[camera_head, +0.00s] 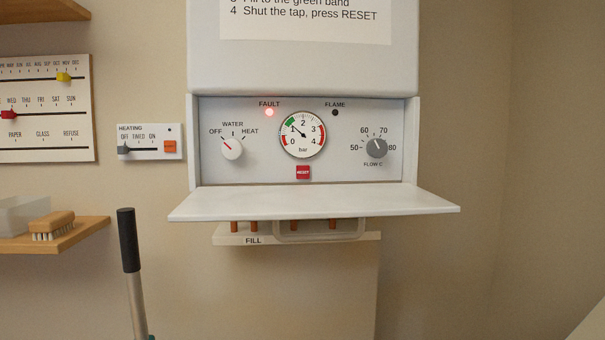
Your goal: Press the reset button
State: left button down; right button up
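The red reset button (303,172), marked RESET, sits low on the white boiler panel (225,175), just below the round pressure gauge (303,135). The gauge needle points up-left, near the 1 and the green band. The red FAULT lamp (269,112) is lit; the FLAME lamp (335,112) is dark. Neither of my grippers shows in the head view. Nothing covers the button.
An open white flap (314,203) juts out below the panel. The water knob (232,148) and flow knob (376,148) flank the gauge. A black-handled pole (128,240) stands at lower left. A wooden shelf (60,238) holds a brush (52,226).

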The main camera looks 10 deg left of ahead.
aim_at(301, 172)
jog(key=u, duration=1.25)
jog(key=k, duration=0.35)
jog(key=z, duration=1.3)
